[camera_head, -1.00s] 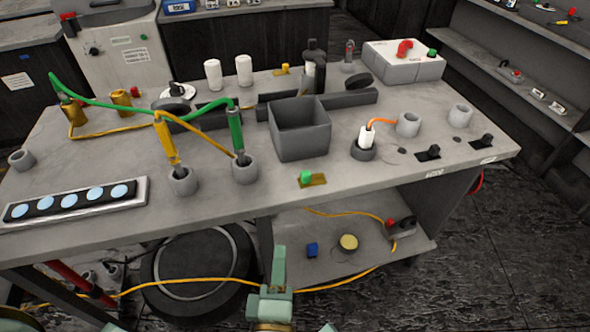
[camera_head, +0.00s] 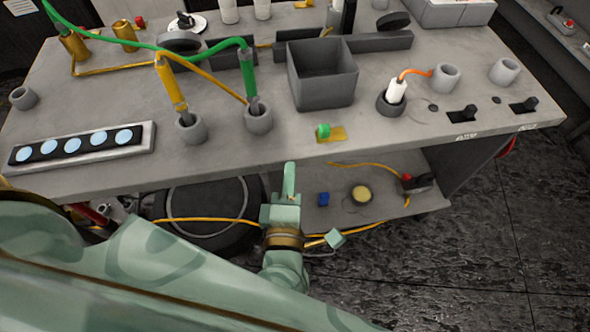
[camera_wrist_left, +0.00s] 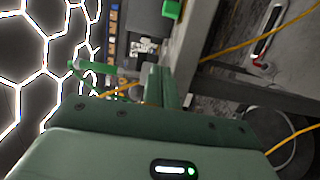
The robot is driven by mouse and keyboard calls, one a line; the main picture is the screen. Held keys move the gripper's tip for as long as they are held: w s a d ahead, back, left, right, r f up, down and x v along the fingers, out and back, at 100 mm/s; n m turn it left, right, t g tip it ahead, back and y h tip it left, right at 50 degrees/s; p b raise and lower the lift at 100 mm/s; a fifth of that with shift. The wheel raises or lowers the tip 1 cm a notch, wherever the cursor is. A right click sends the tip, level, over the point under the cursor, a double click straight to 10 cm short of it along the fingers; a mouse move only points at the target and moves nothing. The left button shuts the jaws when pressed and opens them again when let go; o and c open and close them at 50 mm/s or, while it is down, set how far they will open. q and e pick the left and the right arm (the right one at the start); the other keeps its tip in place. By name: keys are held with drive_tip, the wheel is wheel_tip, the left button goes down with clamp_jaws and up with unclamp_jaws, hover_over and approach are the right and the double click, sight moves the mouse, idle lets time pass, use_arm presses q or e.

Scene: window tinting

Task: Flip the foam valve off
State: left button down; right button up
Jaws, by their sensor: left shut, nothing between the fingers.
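A green knob on a brass plate (camera_head: 323,131) sits at the table's front edge; it looks like the foam valve, though I cannot be sure. My left gripper (camera_head: 290,182) is shut and empty, pointing up just in front of the table edge, below and slightly left of the knob and apart from it. In the left wrist view its closed fingers (camera_wrist_left: 160,85) show in the middle, and a green block (camera_wrist_left: 172,9), probably the same knob, shows at the top edge. My right gripper is not in view.
Behind the knob stand a grey open box (camera_head: 322,104) and yellow (camera_head: 172,85) and green (camera_head: 248,75) wands in grey cups. A lower shelf (camera_head: 400,215) with a blue block and yellow disc lies under the table. A lens strip (camera_head: 140,150) is at left.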

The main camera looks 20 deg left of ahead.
sight(312, 149)
use_arm(q)
drive_tip(key=b+x, duration=0.1)
drive_tip(key=x, duration=0.6)
drive_tip(key=shift+w+a+f, duration=0.1)
drive_tip(key=shift+w, duration=0.15)
drive_tip(key=w+d, duration=0.1)
drive_tip(key=d+b, duration=0.1)
drive_tip(key=d, duration=0.1)
drive_tip(key=shift+w, duration=0.35)
drive_tip(key=shift+w+d, duration=0.15)
drive_tip(key=shift+d, duration=0.05)
